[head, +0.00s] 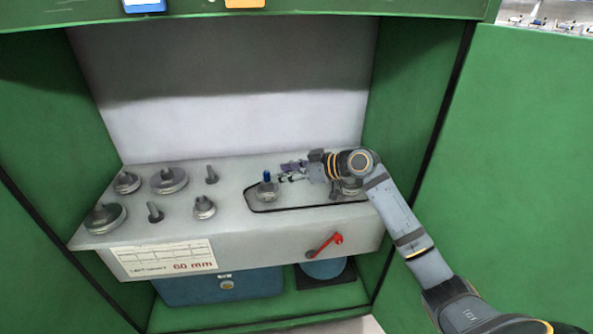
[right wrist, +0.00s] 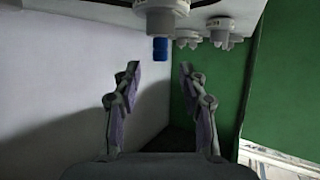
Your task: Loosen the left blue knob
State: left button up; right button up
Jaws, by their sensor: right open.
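The left blue knob (head: 267,175) stands upright on a round metal base on the raised plate. It also shows in the right wrist view (right wrist: 160,48), ahead of the gap between the two fingers. My right gripper (head: 281,173) is open and comes at it from the right, with its fingertips close to the knob. In the right wrist view, the spread fingers (right wrist: 160,70) hold nothing, and the knob appears just beyond their tips. No second blue knob is visible; my arm covers part of the plate's right side. My left gripper is not in view.
The grey machine top (head: 235,181) carries several metal discs and pegs at left. A red lever (head: 325,245) is on its front face. Green cabinet walls (head: 415,90) enclose it on both sides. A blue box (head: 215,287) sits below.

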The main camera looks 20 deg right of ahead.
jog(key=v, duration=0.5)
jog(key=shift+s+d+r, duration=0.1)
jog(key=shift+d, duration=0.05)
dwell(0.3)
